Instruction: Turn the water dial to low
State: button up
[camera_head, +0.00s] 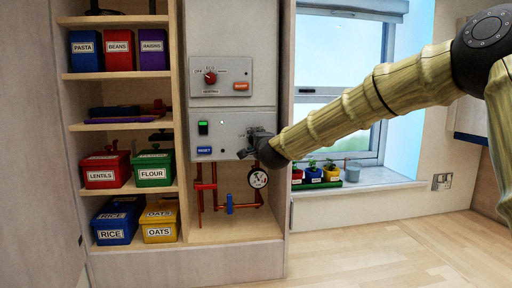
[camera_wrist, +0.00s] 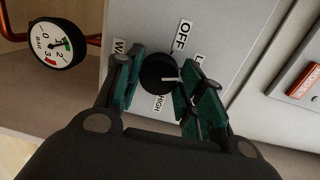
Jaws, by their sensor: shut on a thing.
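The water dial (camera_wrist: 157,72) is a round black knob on the grey panel, seen in the wrist view between my fingers. Its white pointer mark faces right in that view. Around it are the label OFF (camera_wrist: 183,34) at upper right, a partly hidden label starting with L (camera_wrist: 200,61) at right, and HIGH (camera_wrist: 158,103) below. A "WA" label (camera_wrist: 120,47) is partly covered by a finger. My gripper (camera_wrist: 162,80) is shut on the dial, with one green-padded finger on each side. In the head view my gripper (camera_head: 257,143) is at the lower boiler panel and hides the dial.
A pressure gauge (camera_head: 258,179) and red pipes (camera_head: 200,190) are just below the panel. An upper panel holds a red knob (camera_head: 210,77). Shelves with labelled boxes (camera_head: 105,170) stand left. Small plant pots (camera_head: 312,174) sit on the windowsill at right.

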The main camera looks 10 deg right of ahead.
jog(key=shift+r+n, duration=0.15)
jog(key=shift+n, duration=0.35)
jog(key=shift+d+r, duration=0.1)
jog(key=o, duration=1)
jog(key=shift+w, duration=0.15)
jog(key=shift+f, duration=0.2)
jog(key=s, duration=1.2)
jog(key=shift+d+r, duration=0.35)
jog(key=shift+r, duration=0.05)
